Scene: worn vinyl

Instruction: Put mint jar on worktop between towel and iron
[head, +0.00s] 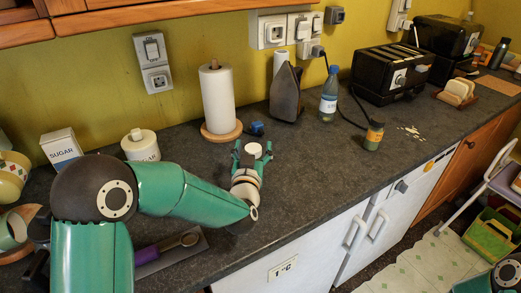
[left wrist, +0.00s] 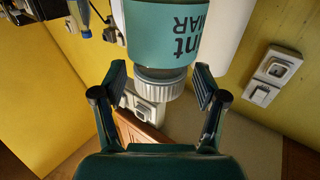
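The mint jar shows in the left wrist view as a teal-labelled jar (left wrist: 170,32) with a white ribbed lid (left wrist: 160,88), upside down in that picture. In the head view its pale round lid (head: 253,149) shows at my left gripper (head: 253,153); most of its body is hidden. My left gripper's fingers stand apart on either side of the lid, with small gaps. I cannot tell whether the jar touches the worktop (head: 310,165). The towel roll (head: 217,98) stands upright on a wooden base behind and left. The dark iron (head: 286,94) stands upright further right. My right gripper is out of view.
A water bottle (head: 328,95), a yellow-lidded jar (head: 374,135) and a black toaster (head: 392,74) stand to the right. A white canister (head: 141,146) and sugar box (head: 61,147) stand left. The worktop's front right is clear.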

